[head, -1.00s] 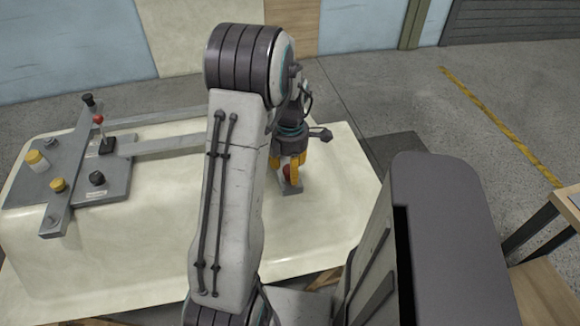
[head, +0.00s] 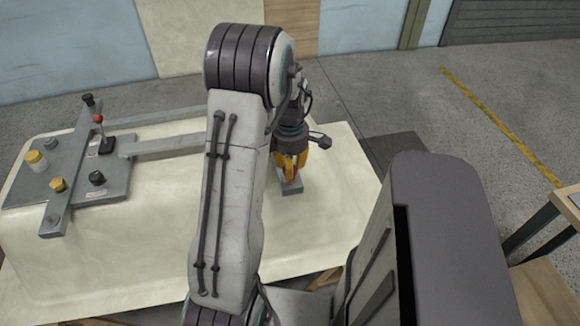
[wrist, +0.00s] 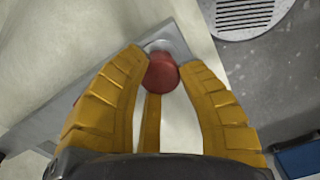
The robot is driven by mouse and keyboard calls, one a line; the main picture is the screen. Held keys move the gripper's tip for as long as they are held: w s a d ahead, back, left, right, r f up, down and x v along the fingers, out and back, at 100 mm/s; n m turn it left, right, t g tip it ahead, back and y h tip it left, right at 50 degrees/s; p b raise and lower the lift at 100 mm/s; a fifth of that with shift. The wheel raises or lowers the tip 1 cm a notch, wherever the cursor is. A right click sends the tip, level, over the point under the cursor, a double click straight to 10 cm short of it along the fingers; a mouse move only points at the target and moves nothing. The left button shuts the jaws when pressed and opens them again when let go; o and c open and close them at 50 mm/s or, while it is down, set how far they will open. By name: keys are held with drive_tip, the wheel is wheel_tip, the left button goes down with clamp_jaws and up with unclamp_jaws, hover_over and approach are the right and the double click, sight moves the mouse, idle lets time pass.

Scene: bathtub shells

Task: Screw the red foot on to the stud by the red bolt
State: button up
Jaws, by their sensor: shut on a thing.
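My gripper (wrist: 162,72) has yellow fingers and is shut on the red foot (wrist: 162,74), a round red piece between the fingertips. In the head view my gripper (head: 290,166) points down over the grey bar end (head: 291,188), at the right end of the cream tub shell (head: 180,222). A small red patch (wrist: 70,118) shows beside the left finger; it may be the red bolt.
At the left, a grey plate (head: 118,183) on the shell carries a red-knobbed lever (head: 98,119), a yellow-and-white cap (head: 36,160), a yellow knob (head: 57,185) and a black knob (head: 97,178). A wooden table (head: 545,240) stands at the right.

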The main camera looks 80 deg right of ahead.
drive_tip(key=m, duration=0.4)
drive_tip(key=shift+m, duration=0.4)
drive_tip(key=m, duration=0.5)
drive_tip(key=o, duration=1.2)
drive_tip(key=shift+c, duration=0.9)
